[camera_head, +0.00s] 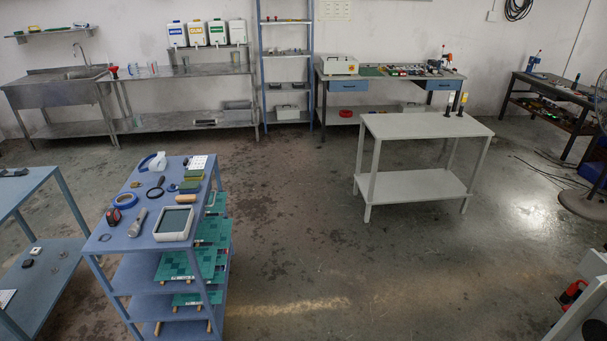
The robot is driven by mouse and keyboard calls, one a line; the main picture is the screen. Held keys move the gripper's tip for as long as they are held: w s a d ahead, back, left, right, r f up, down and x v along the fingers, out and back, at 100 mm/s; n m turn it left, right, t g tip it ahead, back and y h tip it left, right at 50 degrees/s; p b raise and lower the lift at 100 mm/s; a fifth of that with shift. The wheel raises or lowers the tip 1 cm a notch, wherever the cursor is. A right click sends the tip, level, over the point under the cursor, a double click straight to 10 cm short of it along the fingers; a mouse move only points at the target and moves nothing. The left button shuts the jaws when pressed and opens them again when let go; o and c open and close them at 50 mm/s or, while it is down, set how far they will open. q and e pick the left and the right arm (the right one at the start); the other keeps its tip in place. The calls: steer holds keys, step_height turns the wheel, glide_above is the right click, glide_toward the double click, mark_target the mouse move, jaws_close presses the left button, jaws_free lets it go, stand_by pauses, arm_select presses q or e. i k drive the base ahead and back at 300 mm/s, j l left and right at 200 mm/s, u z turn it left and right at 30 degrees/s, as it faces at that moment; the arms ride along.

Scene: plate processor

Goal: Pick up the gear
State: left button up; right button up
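I cannot make out a gear for sure in the head view. Several small items lie on the blue shelf cart (96,245) at the left, among them a blue tape roll (125,200), a dark ring-shaped item (155,192) and a grey-white tray (174,223). Small dark and metallic pieces (36,251) lie on the lower shelf of the blue table at the left edge, too small to name. Neither of my grippers is in view.
A pale grey table (420,125) with two small upright items stands at centre right. Green boards (210,232) stick out of the cart's right side. Workbenches line the back wall. A fan stand (583,204) is at the right. The middle floor (310,230) is clear.

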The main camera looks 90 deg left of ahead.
mark_target(173, 188)
steer(key=u, duration=3.8)
steer(key=i+l+z, duration=0.3)
steer(key=i, duration=1.05)
steer(key=i+l+z, duration=0.25)
steer(key=i, duration=1.15)
